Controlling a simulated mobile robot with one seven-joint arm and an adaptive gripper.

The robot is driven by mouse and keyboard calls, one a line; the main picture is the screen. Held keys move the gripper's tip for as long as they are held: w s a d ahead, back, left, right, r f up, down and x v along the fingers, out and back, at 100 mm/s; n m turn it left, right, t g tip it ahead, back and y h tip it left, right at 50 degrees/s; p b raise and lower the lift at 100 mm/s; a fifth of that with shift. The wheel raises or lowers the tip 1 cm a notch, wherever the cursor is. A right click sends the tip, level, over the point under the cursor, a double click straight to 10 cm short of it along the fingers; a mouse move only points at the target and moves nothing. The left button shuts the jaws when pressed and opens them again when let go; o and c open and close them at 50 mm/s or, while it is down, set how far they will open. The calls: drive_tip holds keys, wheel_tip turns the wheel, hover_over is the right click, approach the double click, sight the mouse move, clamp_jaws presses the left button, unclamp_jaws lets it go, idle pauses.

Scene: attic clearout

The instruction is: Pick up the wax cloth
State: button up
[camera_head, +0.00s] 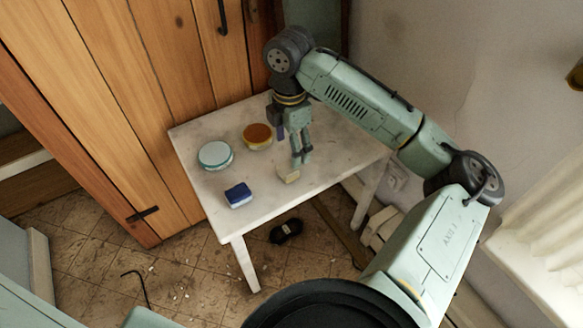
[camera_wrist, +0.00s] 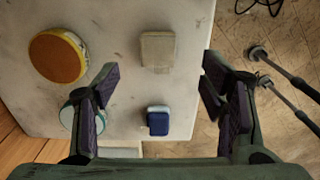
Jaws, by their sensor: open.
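A small beige block (camera_head: 289,176), which I take to be the wax cloth, lies flat on the white table (camera_head: 260,198) near its front edge. It also shows in the wrist view (camera_wrist: 158,49), at the upper middle, beyond the fingertips. My gripper (camera_head: 301,158) points down just above and behind it in the head view. In the wrist view the two fingers (camera_wrist: 157,80) are wide apart with nothing between them. The fingers do not appear to touch the block.
A blue and white sponge-like block (camera_head: 238,195), a round teal-rimmed tin (camera_head: 215,155) and an orange-topped tin (camera_head: 257,136) stand on the table. A wooden cabinet (camera_head: 130,90) borders it on the left. A dark object (camera_head: 286,231) lies on the floor below.

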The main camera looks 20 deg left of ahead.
sight(286, 168)
wheel_tip(286, 168, down, 3)
drive_tip(key=f, duration=0.2)
drive_tip(key=f+p, duration=0.1)
drive_tip(key=f, duration=0.1)
drive_tip(key=shift+s+a, duration=0.35)
drive_tip(key=shift+f, duration=0.65)
drive_tip(key=shift+c, duration=0.6)
drive_tip(key=c, duration=1.2)
drive_tip(key=shift+r, duration=0.15)
